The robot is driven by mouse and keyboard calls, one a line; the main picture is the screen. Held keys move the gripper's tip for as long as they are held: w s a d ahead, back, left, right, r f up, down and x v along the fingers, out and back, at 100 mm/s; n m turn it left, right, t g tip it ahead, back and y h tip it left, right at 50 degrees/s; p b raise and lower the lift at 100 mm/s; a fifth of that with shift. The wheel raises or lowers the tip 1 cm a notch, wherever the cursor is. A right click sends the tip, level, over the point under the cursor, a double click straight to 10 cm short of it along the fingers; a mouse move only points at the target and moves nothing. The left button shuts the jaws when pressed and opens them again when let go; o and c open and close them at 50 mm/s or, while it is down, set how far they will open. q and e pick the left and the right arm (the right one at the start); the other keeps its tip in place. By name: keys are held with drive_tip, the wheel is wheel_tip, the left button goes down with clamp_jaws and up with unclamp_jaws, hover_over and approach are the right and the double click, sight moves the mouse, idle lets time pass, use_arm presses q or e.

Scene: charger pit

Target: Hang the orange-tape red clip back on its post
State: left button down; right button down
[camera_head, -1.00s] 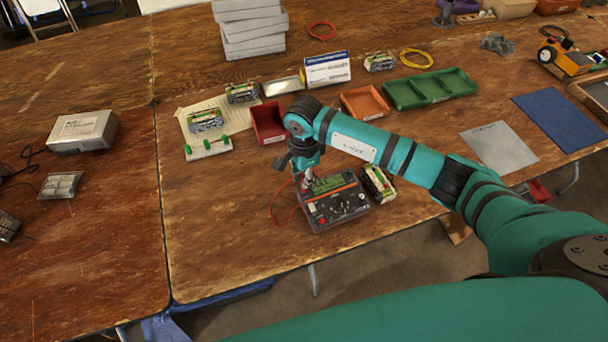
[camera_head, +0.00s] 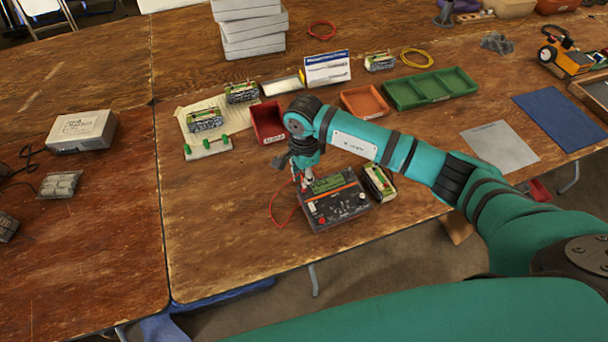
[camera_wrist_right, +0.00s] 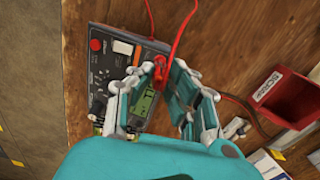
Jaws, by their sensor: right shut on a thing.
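My right gripper (camera_head: 303,180) is over the left back corner of the dark charger box (camera_head: 338,211). In the right wrist view, its fingers (camera_wrist_right: 160,68) are shut on a small red clip (camera_wrist_right: 160,72), with a red cable (camera_wrist_right: 172,38) running from it. The box (camera_wrist_right: 116,70) with its green display lies below the fingers. Orange tape on the clip cannot be made out. A white strip with several green posts (camera_head: 207,147) stands behind and left of the box; I cannot tell which post is the clip's. My left gripper is out of view.
A red bin (camera_head: 268,122) stands behind the gripper; it also shows in the right wrist view (camera_wrist_right: 287,95). A battery pack (camera_head: 379,183) sits right of the charger. An orange tray (camera_head: 365,102) and green tray (camera_head: 430,88) lie farther back.

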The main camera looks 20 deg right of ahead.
drive_tip(key=shift+f+b, duration=0.2)
drive_tip(key=shift+b, duration=0.4)
idle(0.7)
idle(0.4)
drive_tip(key=c, duration=1.2)
unclamp_jaws()
drive_tip(key=shift+o, duration=0.2)
drive_tip(key=shift+o, duration=0.8)
drive_tip(key=shift+r, duration=0.15)
drive_tip(key=shift+r+p, duration=2)
drive_tip(key=shift+r, duration=1.6)
